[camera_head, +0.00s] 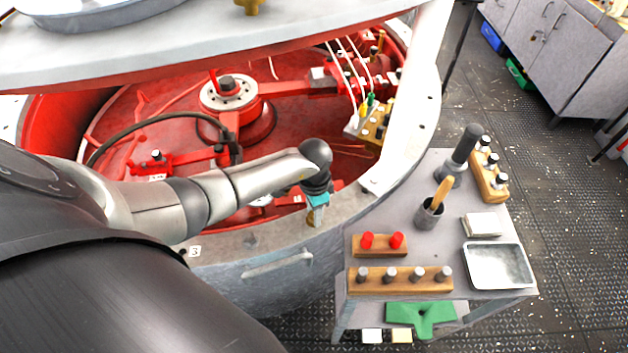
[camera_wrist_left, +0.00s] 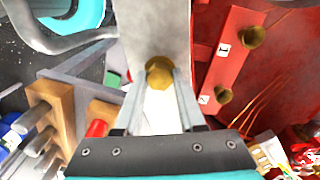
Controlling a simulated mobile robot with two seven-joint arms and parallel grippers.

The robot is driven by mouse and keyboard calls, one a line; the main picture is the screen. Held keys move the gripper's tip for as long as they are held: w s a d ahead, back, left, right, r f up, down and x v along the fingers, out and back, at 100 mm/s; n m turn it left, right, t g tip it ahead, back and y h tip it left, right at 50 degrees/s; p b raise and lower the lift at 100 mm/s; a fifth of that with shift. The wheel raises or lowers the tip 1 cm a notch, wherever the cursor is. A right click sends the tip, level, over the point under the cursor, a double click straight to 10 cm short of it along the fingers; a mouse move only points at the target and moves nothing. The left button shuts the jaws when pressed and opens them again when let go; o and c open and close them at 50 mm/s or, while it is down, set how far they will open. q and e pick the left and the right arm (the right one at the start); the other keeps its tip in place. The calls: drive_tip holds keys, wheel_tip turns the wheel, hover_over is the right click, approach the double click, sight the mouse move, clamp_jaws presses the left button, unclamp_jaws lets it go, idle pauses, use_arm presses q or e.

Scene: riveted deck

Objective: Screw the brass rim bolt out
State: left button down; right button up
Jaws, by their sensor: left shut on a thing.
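My left arm reaches in from the left, and my left gripper (camera_head: 314,212) points down at the pale rim (camera_head: 262,240) of the round red-lined housing. In the left wrist view the brass rim bolt (camera_wrist_left: 159,72) has a hexagonal head and sits between the fingertips of my left gripper (camera_wrist_left: 159,84). The fingers are shut on it. In the head view the bolt is a small brass patch, mostly hidden by the gripper. Its threads are hidden, so I cannot tell how far out it is. My right gripper is not in view.
A grey side table (camera_head: 395,220) stands to the right of the housing. It holds a wooden block with red caps (camera_head: 380,245), a wooden block with grey pegs (camera_head: 400,280), a metal tray (camera_head: 497,265) and a brush cup (camera_head: 429,213). A large pale cover (camera_head: 200,55) overhangs the housing.

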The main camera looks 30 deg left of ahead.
use_arm(q)
drive_tip(key=shift+s+d+f+n+p, duration=0.1)
drive_tip(key=shift+s+f+n+p, duration=0.15)
drive_tip(key=shift+n+p, duration=0.55)
drive_tip(key=shift+n, duration=0.3)
drive_tip(key=c, duration=0.8)
unclamp_jaws()
drive_tip(key=shift+c, duration=0.2)
drive_tip(key=o, duration=0.3)
drive_tip(key=shift+w+r, duration=0.1)
drive_tip(key=shift+w, duration=0.05)
drive_tip(key=shift+o, duration=0.2)
drive_tip(key=shift+r, duration=0.15)
